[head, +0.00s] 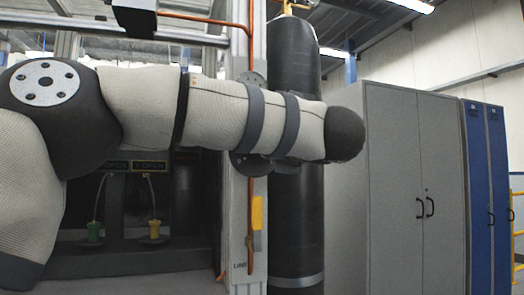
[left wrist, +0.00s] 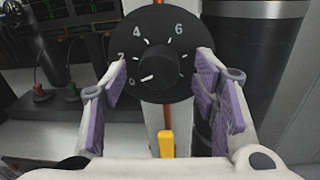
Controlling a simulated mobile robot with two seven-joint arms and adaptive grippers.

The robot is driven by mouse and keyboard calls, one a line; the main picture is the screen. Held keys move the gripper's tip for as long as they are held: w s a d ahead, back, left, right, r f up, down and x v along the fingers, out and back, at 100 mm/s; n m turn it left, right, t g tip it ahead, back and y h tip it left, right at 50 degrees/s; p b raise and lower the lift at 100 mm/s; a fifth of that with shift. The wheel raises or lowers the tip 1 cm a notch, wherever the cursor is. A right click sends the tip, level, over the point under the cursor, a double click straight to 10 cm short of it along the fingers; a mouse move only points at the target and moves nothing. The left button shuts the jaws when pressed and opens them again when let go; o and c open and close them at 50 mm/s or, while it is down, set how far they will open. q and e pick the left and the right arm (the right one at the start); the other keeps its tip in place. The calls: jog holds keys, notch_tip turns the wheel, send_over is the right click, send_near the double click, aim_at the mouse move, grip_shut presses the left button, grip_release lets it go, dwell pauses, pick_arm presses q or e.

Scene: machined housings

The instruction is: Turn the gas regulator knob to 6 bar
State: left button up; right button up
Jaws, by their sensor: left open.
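The regulator's black round dial (left wrist: 160,28), marked in white with 0, 2, 4 and 6, faces the left wrist camera. Its darker central knob (left wrist: 160,68) stands out in the middle. A white mark at the knob's lower left lies near 0; I cannot tell surely whether it is the pointer. My left gripper (left wrist: 158,82) is open, its purple-padded fingers apart on either side of the dial, with no clear grip on the knob. In the head view my left arm crosses the post and hides most of the regulator and the gripper. My right gripper is not in view.
A yellow handle (head: 257,212) hangs on the pale post (head: 237,225) below the dial. A black gas cylinder (head: 296,225) stands just right of it. Grey cabinets (head: 415,170) and blue lockers (head: 487,180) stand further right. Green and yellow fittings (head: 154,230) sit inside the machine at left.

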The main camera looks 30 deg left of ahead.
pick_arm(q)
jog(key=shift+w+a+r, duration=0.1)
jog(key=shift+w+a, duration=0.3)
jog(key=shift+a, duration=0.2)
jog(key=shift+c, duration=0.5)
jog(key=c, duration=1.1)
jog(key=shift+o, duration=0.2)
